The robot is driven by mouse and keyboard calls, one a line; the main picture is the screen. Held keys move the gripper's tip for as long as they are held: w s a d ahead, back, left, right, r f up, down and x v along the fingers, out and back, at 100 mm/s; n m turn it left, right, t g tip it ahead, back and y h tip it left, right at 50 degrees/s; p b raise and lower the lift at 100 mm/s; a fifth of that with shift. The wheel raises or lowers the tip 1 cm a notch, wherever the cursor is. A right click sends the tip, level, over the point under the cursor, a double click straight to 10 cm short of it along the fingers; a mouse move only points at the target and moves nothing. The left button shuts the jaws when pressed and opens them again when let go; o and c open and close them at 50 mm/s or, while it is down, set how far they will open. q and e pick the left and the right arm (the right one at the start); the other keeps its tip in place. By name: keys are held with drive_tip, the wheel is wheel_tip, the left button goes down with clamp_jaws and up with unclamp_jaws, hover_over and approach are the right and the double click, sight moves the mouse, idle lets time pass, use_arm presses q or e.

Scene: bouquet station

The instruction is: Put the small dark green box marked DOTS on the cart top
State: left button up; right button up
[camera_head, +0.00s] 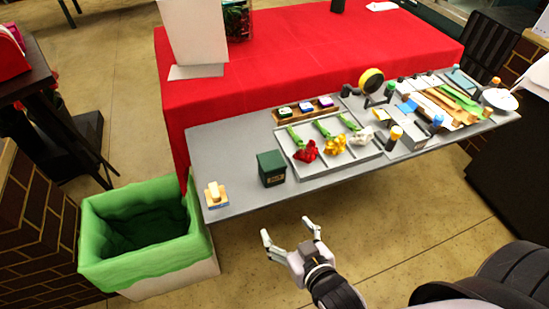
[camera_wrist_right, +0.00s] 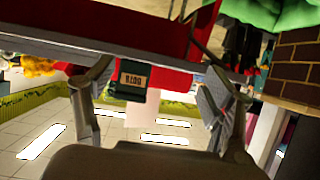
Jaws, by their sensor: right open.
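The small dark green box (camera_head: 271,168) stands upright on the grey worktop (camera_head: 235,150), near its front edge. In the right wrist view the box (camera_wrist_right: 132,82) appears upside down between my fingers in the picture, with its pale label showing. My right gripper (camera_head: 287,230) is open and empty, in front of the worktop's front edge and apart from the box. I cannot tell which surface is the cart top. My left gripper is not in view.
A tray (camera_head: 338,158) with red, yellow and white flowers lies right of the box. A small block stack (camera_head: 215,194) sits at the left corner. A green-lined bin (camera_head: 150,270) stands below left. Tools and ribbons crowd the right end. Red cloth (camera_head: 300,50) lies behind.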

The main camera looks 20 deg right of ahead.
wheel_tip(320, 180, up, 10)
drive_tip(key=d+t, duration=0.2)
drive_tip(key=d, duration=0.1)
drive_tip(key=p, duration=0.1)
approach(272, 162)
drive_tip(key=shift+m+h, duration=0.4)
drive_tip(key=x, duration=0.5)
drive_tip(key=shift+w+d+r, duration=0.1)
drive_tip(key=shift+w+d, duration=0.05)
drive_tip(key=shift+w, duration=0.1)
drive_tip(key=x, duration=0.3)
drive_tip(key=p+x, duration=0.1)
drive_tip(key=shift+w+a, duration=0.15)
drive_tip(key=shift+a, duration=0.25)
drive_tip(key=shift+w+f, duration=0.4)
drive_tip(key=shift+w, duration=0.1)
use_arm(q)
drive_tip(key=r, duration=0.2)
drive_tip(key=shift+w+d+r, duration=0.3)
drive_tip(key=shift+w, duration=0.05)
use_arm(e)
drive_tip(key=shift+s, duration=0.1)
drive_tip(key=shift+c, duration=0.4)
drive_tip(key=c, duration=1.3)
drive_tip(key=shift+r, duration=0.1)
